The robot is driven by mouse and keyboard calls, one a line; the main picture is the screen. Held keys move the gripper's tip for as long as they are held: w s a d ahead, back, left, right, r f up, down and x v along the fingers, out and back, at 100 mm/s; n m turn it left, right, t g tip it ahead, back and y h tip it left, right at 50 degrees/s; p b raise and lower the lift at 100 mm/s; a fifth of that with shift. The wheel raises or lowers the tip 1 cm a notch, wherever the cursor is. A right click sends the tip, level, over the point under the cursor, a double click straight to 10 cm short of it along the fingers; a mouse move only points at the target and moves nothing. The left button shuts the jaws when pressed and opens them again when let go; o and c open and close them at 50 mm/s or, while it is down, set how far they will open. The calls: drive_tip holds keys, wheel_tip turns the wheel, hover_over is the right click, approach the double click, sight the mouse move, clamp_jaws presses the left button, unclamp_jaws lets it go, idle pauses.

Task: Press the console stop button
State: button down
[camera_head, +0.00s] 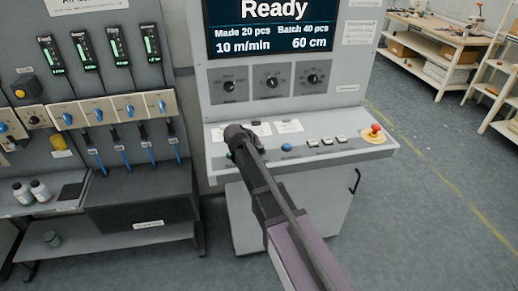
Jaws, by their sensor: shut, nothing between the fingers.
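The grey console (350,151) has a sloping control ledge below its screen. A red mushroom button (376,129) on a yellow disc sits at the ledge's right end. A blue button (287,147) and several small pale buttons (327,141) lie to its left. I cannot read which of these is marked stop. My gripper (240,134) appears shut and empty. It is over the left part of the ledge, left of the blue button, and hides part of the panel there. I cannot tell whether it touches the ledge.
The console screen (285,28) reads "Ready". Three dials (271,82) sit below it. A panel with gauges and blue-handled valves (129,110) stands left, above a shelf with bottles (39,190). A workbench (430,40) stands back right. Floor at right is clear.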

sight(259, 150)
drive_tip(key=shift+r+p, duration=0.4)
drive_tip(key=shift+r, duration=0.2)
drive_tip(key=shift+r+p, duration=2.5)
drive_tip(key=shift+p, duration=0.05)
drive_tip(key=s+d+f+m+g+y, duration=0.1)
drive_tip(key=s+d+g, duration=0.3)
drive_tip(key=s+d, duration=0.7)
drive_tip(key=s+d+f+m+g+y, duration=0.1)
drive_tip(key=s+d+f+g+y, duration=0.2)
drive_tip(key=s+d, duration=0.8)
drive_tip(key=s+f, duration=0.1)
drive_tip(key=s, duration=0.2)
drive_tip(key=shift+s+d+f+m+g+y, duration=0.2)
drive_tip(key=shift+d+f+m+g+y, duration=0.1)
drive_tip(key=shift+d+f+g+y, duration=0.1)
drive_tip(key=shift+a, duration=0.1)
